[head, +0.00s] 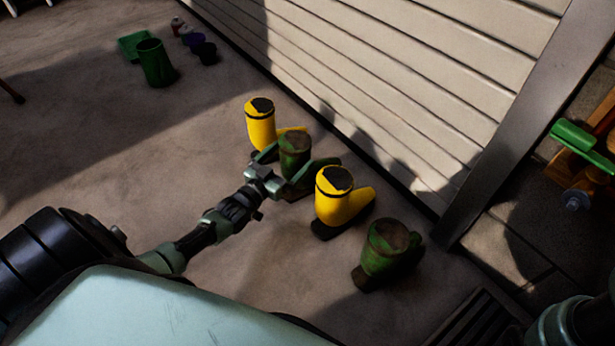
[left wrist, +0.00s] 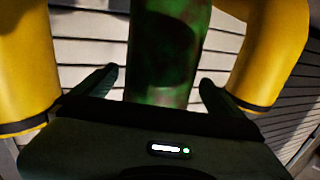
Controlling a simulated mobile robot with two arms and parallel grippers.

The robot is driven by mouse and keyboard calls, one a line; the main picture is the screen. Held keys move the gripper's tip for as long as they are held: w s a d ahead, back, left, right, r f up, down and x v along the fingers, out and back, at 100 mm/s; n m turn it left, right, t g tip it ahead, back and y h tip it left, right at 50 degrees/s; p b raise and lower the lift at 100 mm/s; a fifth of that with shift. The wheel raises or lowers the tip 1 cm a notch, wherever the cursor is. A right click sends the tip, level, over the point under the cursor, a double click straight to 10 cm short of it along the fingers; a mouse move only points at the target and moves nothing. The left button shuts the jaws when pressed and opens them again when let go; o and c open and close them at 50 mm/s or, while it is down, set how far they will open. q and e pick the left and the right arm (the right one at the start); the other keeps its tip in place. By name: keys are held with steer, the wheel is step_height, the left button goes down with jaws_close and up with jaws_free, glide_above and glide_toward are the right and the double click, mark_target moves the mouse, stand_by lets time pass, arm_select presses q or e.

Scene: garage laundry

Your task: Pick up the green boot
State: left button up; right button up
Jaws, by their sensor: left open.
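A green boot (head: 294,145) with dark red-brown patches stands upright between two yellow boots. My left gripper (head: 300,160) is open, with one finger on each side of this green boot's shaft. In the left wrist view the green boot (left wrist: 168,50) rises between the two fingertips (left wrist: 159,84), with a visible gap on each side. A second green boot (head: 385,250), also patched with brown, stands at the near right end of the row. My right gripper is not in view.
One yellow boot (head: 260,127) stands just beyond the gripper and another yellow boot (head: 336,198) just on its near side. A slatted wall (head: 400,85) runs behind the row. A green bucket (head: 155,63) stands far left. The floor on the left is mostly clear.

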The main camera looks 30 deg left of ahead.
arm_select(q)
steer(key=w+b, duration=0.3)
steer(key=shift+w+d+f, duration=0.25)
steer(key=shift+w, duration=0.1)
steer(key=shift+w+r, duration=0.15)
steer(key=shift+w, duration=0.15)
steer(key=c, duration=2)
steer(key=shift+r, duration=0.2)
steer(key=shift+c, duration=0.9)
